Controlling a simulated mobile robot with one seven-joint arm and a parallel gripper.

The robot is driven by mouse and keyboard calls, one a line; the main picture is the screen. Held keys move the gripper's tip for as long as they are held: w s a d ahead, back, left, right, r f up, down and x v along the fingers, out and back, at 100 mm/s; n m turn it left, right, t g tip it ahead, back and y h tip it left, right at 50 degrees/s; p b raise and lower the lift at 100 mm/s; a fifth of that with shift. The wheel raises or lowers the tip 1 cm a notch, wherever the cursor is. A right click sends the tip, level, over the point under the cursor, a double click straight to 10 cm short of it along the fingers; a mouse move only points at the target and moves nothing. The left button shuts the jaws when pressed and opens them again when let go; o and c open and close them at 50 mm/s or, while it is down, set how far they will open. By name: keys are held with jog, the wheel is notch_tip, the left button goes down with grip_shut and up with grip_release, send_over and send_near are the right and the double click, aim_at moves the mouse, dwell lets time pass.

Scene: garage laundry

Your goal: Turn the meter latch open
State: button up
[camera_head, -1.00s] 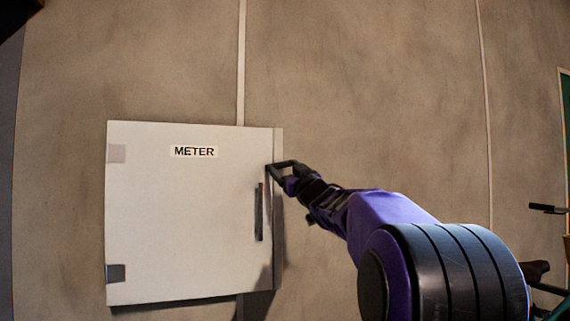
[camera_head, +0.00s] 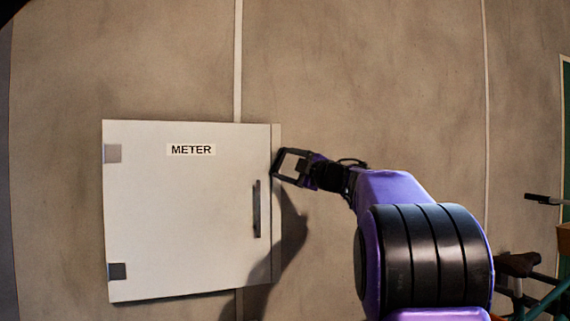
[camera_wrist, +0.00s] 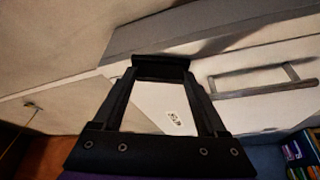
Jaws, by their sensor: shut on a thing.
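The white meter box (camera_head: 180,220) hangs on the wall with a METER label (camera_head: 190,150). Its dark upright latch handle (camera_head: 257,208) is near the right edge of the door, and the door looks shut. In the wrist view the handle (camera_wrist: 258,80) stands to the right, clear of my fingers. My gripper (camera_head: 277,166) is at the upper right edge of the box, above and right of the handle. In the wrist view my gripper (camera_wrist: 160,65) is shut, with a dark piece across its fingertips; what it grips cannot be made out.
A wall strip (camera_head: 239,60) runs up above the box, and another strip (camera_head: 485,100) is farther right. The wall between them is bare. A bicycle-like thing (camera_head: 530,280) stands at the lower right. Books (camera_wrist: 300,150) show low in the wrist view.

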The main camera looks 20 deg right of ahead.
jog(key=n+g, duration=0.1)
jog(key=n, duration=0.3)
jog(key=shift+r+n+g, duration=0.2)
jog(key=shift+n+g, duration=0.2)
dwell(0.4)
jog(key=o, duration=1.3)
jog(key=b+v, duration=0.2)
jog(key=v, duration=1.5)
jog(key=shift+s, duration=0.2)
jog(key=shift+w, duration=0.1)
